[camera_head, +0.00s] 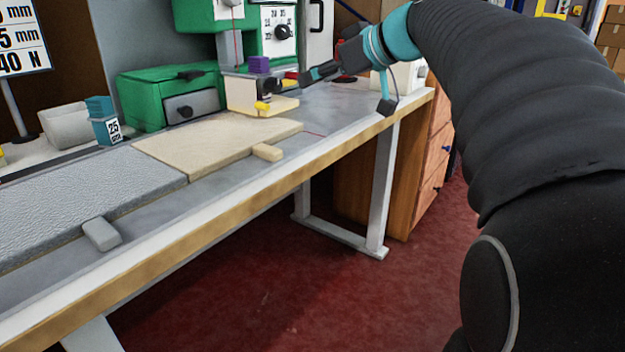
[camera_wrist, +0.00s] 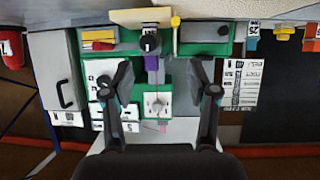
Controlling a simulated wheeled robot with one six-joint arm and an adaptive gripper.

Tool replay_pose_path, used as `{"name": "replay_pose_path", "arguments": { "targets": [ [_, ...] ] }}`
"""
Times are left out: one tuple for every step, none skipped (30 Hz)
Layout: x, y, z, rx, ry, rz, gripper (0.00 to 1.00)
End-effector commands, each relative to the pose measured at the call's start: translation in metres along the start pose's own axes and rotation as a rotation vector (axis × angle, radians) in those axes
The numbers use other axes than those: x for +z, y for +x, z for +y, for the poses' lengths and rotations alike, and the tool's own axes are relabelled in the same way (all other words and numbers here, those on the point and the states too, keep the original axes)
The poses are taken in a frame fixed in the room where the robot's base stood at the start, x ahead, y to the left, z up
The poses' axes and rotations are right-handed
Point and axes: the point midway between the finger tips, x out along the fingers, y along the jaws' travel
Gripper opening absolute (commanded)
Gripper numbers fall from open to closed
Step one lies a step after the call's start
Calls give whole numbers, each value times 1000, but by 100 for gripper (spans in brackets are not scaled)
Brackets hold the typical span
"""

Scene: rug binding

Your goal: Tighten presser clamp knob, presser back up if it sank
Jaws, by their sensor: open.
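The green sewing machine (camera_head: 250,45) stands at the back of the bench. A purple block (camera_head: 259,65) sits over a cream box with a yellow plate (camera_head: 277,108). A black round knob (camera_head: 269,86) is on the front of this assembly. In the wrist view, which looks upside down, the knob (camera_wrist: 150,41) is beyond my fingertips, with the purple block (camera_wrist: 151,63) beside it. My gripper (camera_head: 305,78) is open and empty, to the right of the knob. In the wrist view my gripper (camera_wrist: 163,85) has its fingers wide apart, apart from the knob. Whether the presser has sunk I cannot tell.
A dial with a black knob (camera_head: 283,32) is on the machine's face. A small yellow knob (camera_head: 262,106) is low by the plate. A beige rug piece (camera_head: 200,148) and a grey one (camera_head: 80,205) lie on the bench. A green drawer box (camera_head: 165,98) stands left.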

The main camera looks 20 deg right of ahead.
Motion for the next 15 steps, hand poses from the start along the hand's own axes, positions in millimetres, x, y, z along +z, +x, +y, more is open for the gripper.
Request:
{"name": "replay_pose_path", "arguments": {
  "targets": [
    [3, -1, -8, 0, 16, -20, 59],
    [6, 0, -13, 1, 28, -33, 59],
    [10, 0, -18, 3, 42, -50, 59],
    [14, 0, -22, 5, 52, -62, 59],
    [17, 0, -26, 6, 63, -74, 59],
    [22, 0, -31, 8, 77, -91, 59],
    [25, 0, -35, 10, 87, -103, 59],
    [28, -1, -39, 12, 97, -114, 59],
    [33, -1, -43, 15, 110, -131, 59],
    [36, -1, -47, 18, 121, -142, 59],
    [40, -2, -51, 21, 128, -153, 59],
    [45, -2, -56, 25, 142, -169, 59],
    [48, -3, -59, 28, 150, -180, 59],
    [52, -3, -63, 31, 160, -191, 59],
    [57, -4, -68, 36, 171, -207, 59]
  ]
}}
